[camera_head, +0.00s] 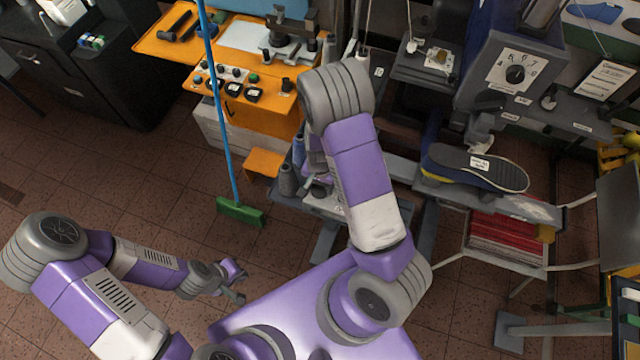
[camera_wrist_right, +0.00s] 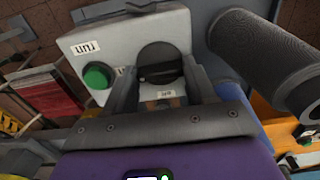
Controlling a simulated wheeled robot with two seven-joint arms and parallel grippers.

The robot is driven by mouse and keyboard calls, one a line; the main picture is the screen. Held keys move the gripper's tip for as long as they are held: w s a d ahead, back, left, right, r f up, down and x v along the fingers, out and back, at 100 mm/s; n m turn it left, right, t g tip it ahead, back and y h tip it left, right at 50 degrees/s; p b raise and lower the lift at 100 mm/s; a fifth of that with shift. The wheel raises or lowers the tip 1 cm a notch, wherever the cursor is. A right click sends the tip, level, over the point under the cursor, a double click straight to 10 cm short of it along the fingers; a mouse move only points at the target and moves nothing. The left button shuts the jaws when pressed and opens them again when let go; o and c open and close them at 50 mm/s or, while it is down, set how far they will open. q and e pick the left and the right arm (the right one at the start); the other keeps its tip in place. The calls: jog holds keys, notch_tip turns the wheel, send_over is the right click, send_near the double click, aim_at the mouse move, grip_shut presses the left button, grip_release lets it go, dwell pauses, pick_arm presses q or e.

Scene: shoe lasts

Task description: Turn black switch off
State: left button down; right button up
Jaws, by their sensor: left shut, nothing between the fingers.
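The black switch (camera_wrist_right: 160,65) is a round knob with a raised bar across it. It sits on a light grey box (camera_wrist_right: 80,42) in the right wrist view, with a small white label below it. A green button (camera_wrist_right: 97,75) is to its left. My right gripper (camera_wrist_right: 165,85) is open in front of the switch, one finger towards each side of the knob. I cannot tell whether the fingers touch it. In the head view my right arm hides that gripper and the switch. My left gripper (camera_head: 238,281) is shut and empty, low over the floor at left.
An orange machine (camera_head: 165,45) with several knobs stands at the back. A blue-handled green broom (camera_head: 240,212) stands before it. A dark shoe sole (camera_head: 475,168) lies on a machine at right. A thick ribbed grey cylinder (camera_wrist_right: 265,60) is close on the right in the wrist view.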

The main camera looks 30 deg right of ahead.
jog(key=c, duration=0.4)
jog(key=shift+n, duration=0.4)
jog(key=n+b, duration=0.1)
jog(key=n, duration=0.2)
jog(key=shift+n, duration=0.4)
jog(key=n+b, duration=0.1)
jog(key=n, duration=0.2)
jog(key=shift+n, duration=0.3)
jog(key=n+b, duration=0.2)
jog(key=n, duration=0.3)
jog(key=shift+n+b, duration=0.5)
jog(key=shift+n, duration=1.9)
